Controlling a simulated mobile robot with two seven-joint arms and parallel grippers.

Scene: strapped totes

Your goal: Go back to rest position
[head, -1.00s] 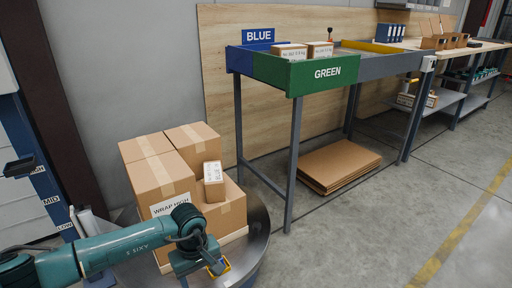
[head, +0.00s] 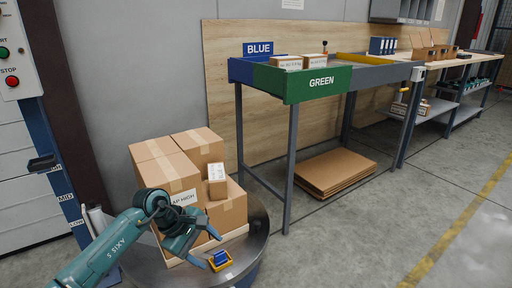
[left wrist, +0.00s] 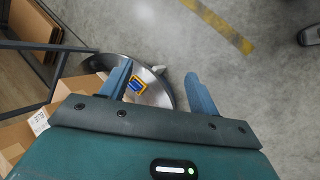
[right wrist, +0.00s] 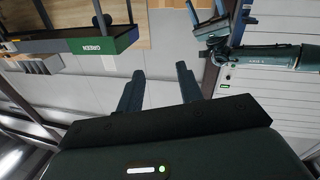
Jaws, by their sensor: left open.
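My left gripper (head: 208,248) is open and empty, over the round turntable in front of the stacked boxes. Its spread fingers (left wrist: 160,70) also show in the left wrist view. A small blue and yellow item (head: 220,260) lies on the turntable (head: 243,270) just beside the left fingertips; it also shows in the left wrist view (left wrist: 137,86), apart from the fingers. My right gripper (right wrist: 158,82) shows only in the right wrist view, with its fingers apart and nothing between them.
Brown cartons (head: 165,175) stand stacked on the turntable, with a small labelled box (head: 217,181) on a lower one. A table with a blue tray and a green tray (head: 318,84) stands behind. Flat cardboard (head: 335,170) lies beneath it. The floor at right is clear.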

